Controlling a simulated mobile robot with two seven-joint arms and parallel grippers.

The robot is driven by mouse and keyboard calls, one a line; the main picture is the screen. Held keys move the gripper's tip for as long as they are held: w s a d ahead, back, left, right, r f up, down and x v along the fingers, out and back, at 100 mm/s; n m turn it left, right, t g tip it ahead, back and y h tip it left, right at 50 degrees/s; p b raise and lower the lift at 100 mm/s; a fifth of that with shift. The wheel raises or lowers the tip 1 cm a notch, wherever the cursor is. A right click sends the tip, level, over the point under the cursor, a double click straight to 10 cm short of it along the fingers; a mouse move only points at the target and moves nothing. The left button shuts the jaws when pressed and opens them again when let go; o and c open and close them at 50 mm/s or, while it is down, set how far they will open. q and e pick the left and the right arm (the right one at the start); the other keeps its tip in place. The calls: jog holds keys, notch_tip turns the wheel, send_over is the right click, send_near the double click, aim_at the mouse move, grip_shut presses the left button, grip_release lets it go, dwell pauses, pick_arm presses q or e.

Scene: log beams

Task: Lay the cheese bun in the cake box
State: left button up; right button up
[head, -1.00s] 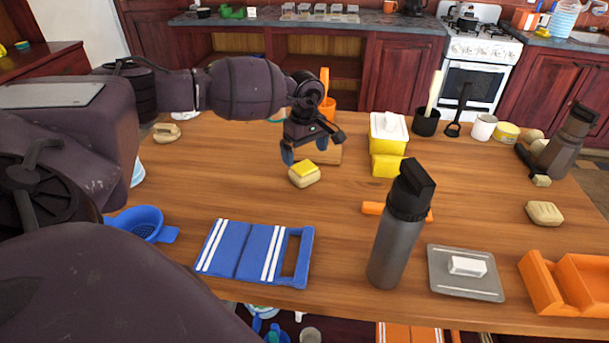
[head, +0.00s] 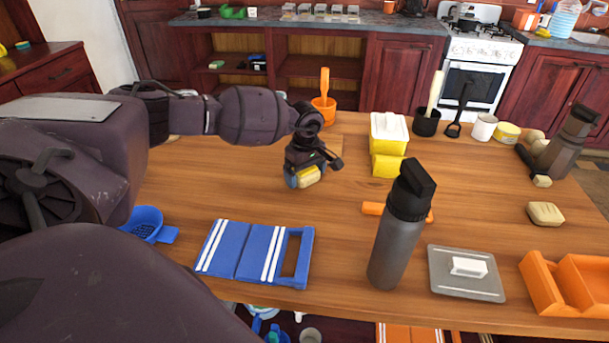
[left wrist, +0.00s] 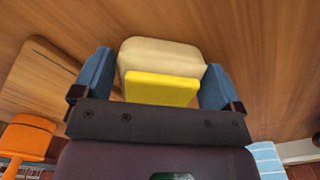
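The cheese bun (head: 309,177), a pale bun with a yellow slab on top, is on the wooden table, partly hidden by my left gripper (head: 304,180). In the left wrist view the cheese bun (left wrist: 160,62) lies between the two blue fingertips of my left gripper (left wrist: 155,80). The fingers are spread around it; a firm grip does not show. An open orange box (head: 575,285) at the right edge, cut off by the frame, may be the cake box; I cannot be sure. My right gripper is not in view.
A tall grey bottle (head: 396,235) stands between the bun and the orange box. A grey tray (head: 455,286), a blue striped item (head: 245,252), a yellow container (head: 388,142) and a plain bun (head: 545,214) are on the table.

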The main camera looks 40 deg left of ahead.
pick_arm(q)
jog(key=c, duration=0.7)
jog(key=shift+r, duration=0.15)
notch_tip(320, 180, up, 20)
jog(key=shift+p, duration=0.4)
